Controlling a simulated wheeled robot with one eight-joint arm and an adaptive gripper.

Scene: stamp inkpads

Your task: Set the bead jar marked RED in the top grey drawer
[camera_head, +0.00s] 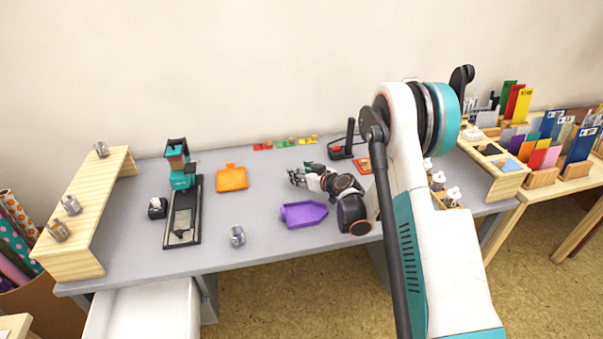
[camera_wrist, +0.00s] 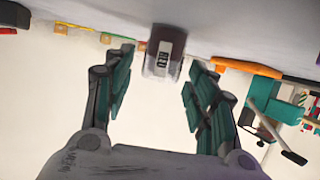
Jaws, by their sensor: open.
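A dark reddish jar (camera_wrist: 165,48) with a pale label, seemingly reading RED, shows in the wrist view, which looks upside down. It stands on the grey desk, beyond and between my gripper's fingers. My gripper (camera_head: 300,177) is open over the middle of the desk, pointing left and back. A gap shows between each finger and the jar. I cannot clearly pick this jar out near my gripper in the head view. An open drawer (camera_head: 145,308) with a pale interior sticks out under the desk's left front, and its visible part looks empty.
Another jar (camera_head: 237,236) stands near the front edge. A purple tray (camera_head: 303,214) lies front of my gripper, an orange one (camera_head: 231,178) to its left. A teal stamping machine (camera_head: 183,205) and a wooden shelf with several jars (camera_head: 90,205) stand at left. Coloured pads (camera_head: 290,142) lie behind.

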